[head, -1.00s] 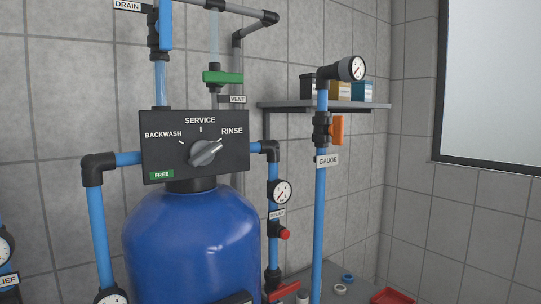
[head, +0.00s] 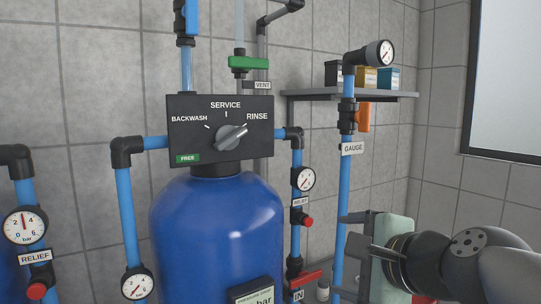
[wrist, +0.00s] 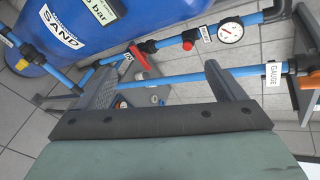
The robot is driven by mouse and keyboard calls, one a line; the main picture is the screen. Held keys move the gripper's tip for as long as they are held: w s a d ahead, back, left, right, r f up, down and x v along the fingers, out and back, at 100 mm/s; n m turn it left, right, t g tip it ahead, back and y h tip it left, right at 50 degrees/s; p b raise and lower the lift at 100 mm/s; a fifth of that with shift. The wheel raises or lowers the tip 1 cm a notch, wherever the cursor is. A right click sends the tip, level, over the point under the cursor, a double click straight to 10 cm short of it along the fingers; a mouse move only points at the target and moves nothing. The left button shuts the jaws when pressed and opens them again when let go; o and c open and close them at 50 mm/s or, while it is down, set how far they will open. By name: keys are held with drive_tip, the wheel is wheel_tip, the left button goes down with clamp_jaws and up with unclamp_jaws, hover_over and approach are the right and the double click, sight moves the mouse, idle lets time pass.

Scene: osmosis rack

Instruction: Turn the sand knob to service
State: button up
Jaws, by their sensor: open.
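The sand knob (head: 230,138) is a grey knob on a dark control panel (head: 185,108) on top of the blue tank (head: 215,225). Its pointer aims up and right at RINSE. The SERVICE mark is at top centre and BACKWASH at left. A green FREE tag (head: 188,158) is at the panel's lower left. The tank's SAND label (wrist: 58,30) shows in the wrist view, where the knob is out of view. My gripper (head: 350,245) is open and empty, low and right of the knob, near the gauge pipe. Its two fingers (wrist: 162,78) stand apart in the wrist view.
The blue gauge pipe (head: 345,185) with an orange-handled valve (head: 363,117) stands between my gripper and the panel. A dial (head: 304,179) and a red IN handle (head: 305,277) are on the tank's right pipe. A shelf (head: 400,97) holds boxes.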

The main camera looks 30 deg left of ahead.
drive_tip(key=s+a+r+m+y, duration=0.3)
drive_tip(key=a+r, duration=0.1)
drive_tip(key=r, duration=0.4)
drive_tip(key=s+a+r+m+y, duration=0.25)
drive_tip(key=a+r, duration=0.25)
drive_tip(key=r, duration=0.3)
drive_tip(key=p, duration=0.3)
approach(233, 138)
drive_tip(key=shift+m, duration=0.35)
drive_tip(key=x, duration=0.9)
drive_tip(key=shift+a, duration=0.1)
drive_tip(key=c, duration=1)
